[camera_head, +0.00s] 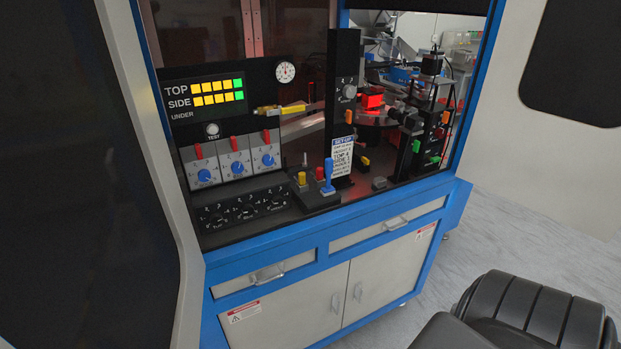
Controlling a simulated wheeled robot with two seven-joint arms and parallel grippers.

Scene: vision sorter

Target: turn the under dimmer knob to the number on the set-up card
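The set-up card (342,157), white with a blue header, is on a black post right of the controls; its lines are too small to read surely. Three blue knobs with white pointers, a left one (204,175), a middle one (237,168) and a right one (268,160), sit below red switches. A lower black panel (246,208) bears several numbered black dials. I cannot read which knob is labelled under. The display (206,97) shows lit bars beside TOP and SIDE and none beside UNDER. Neither gripper is in view.
A yellow, a red and a blue lever (328,176) stand on a black box right of the knobs. A round gauge (286,72) is above. Blue-framed drawers (387,226) and doors lie below. Grey floor is open at right; a black ribbed form (535,315) fills the lower right.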

